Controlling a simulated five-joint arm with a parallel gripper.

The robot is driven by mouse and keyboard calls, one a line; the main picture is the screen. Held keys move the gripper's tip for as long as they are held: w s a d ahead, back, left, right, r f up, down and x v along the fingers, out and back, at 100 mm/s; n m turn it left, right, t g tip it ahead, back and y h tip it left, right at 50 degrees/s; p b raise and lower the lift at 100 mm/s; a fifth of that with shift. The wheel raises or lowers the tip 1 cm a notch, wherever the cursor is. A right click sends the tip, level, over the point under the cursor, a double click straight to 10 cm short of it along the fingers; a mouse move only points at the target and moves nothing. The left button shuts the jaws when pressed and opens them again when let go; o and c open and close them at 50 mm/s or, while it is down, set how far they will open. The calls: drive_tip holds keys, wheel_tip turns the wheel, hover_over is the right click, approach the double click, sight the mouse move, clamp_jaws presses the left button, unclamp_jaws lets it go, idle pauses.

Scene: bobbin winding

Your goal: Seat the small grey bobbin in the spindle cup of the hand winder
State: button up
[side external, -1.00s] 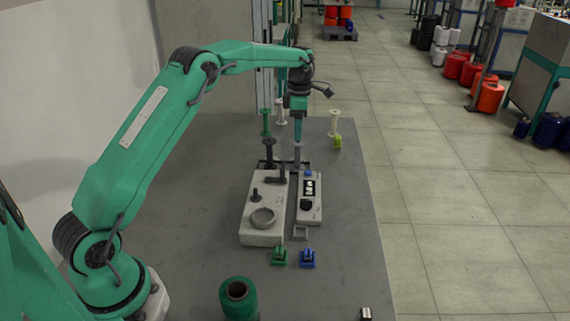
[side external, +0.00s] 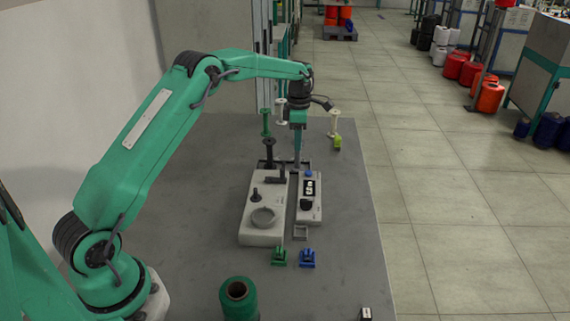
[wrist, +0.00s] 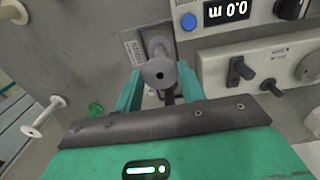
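The hand winder (side external: 245,225) is a pale box with a round grey cup (side external: 263,217) on top. The winder also shows at the right of the wrist view (wrist: 225,75).
A display box (side external: 309,207) with a blue button stands beside the winder. Cream (side external: 334,122) and green (side external: 265,122) bobbins stand near my gripper. Green (side external: 279,257) and blue (side external: 307,258) clips and a green thread cone (side external: 238,298) lie nearer the front.

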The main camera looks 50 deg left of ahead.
drive_tip(key=shift+r, duration=0.15)
drive_tip(key=shift+r, duration=2.4)
wheel_tip(320, 180, up, 12)
drive_tip(key=s+d+r, duration=0.3)
drive_tip(key=s+d, duration=0.4)
drive_tip(key=s, duration=0.1)
drive_tip(key=s+d+f, duration=0.2)
drive_tip(key=s+d, duration=0.1)
drive_tip(key=s, duration=0.5)
drive_tip(key=s+d+f, duration=0.1)
drive_tip(key=s+d, duration=0.3)
drive_tip(key=s, duration=0.4)
drive_tip(key=shift+s+f, duration=0.1)
drive_tip(key=shift+f, duration=2.6)
